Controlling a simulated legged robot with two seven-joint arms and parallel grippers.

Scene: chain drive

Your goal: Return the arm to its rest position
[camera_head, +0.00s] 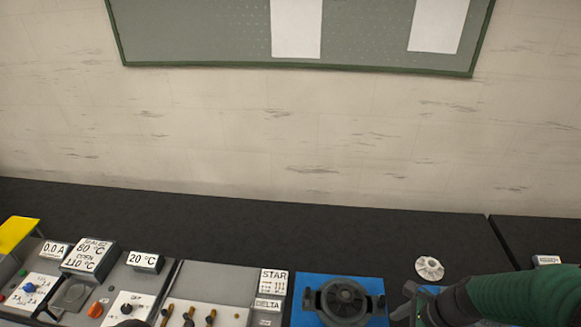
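A dark green, ribbed cylindrical body (520,298) lies at the lower right and runs out of the frame. A black round part with side lugs (342,299) sits on a blue plate (306,288) at the bottom, right of centre. A small pale flanged disc (429,268) lies on the dark table behind the green body.
A grey control panel (215,282) with knobs, switches and labelled readouts fills the lower left. A yellow piece (17,234) is at the far left. The dark table (250,218) is bare behind them, up to a pale wall with a green board (200,30).

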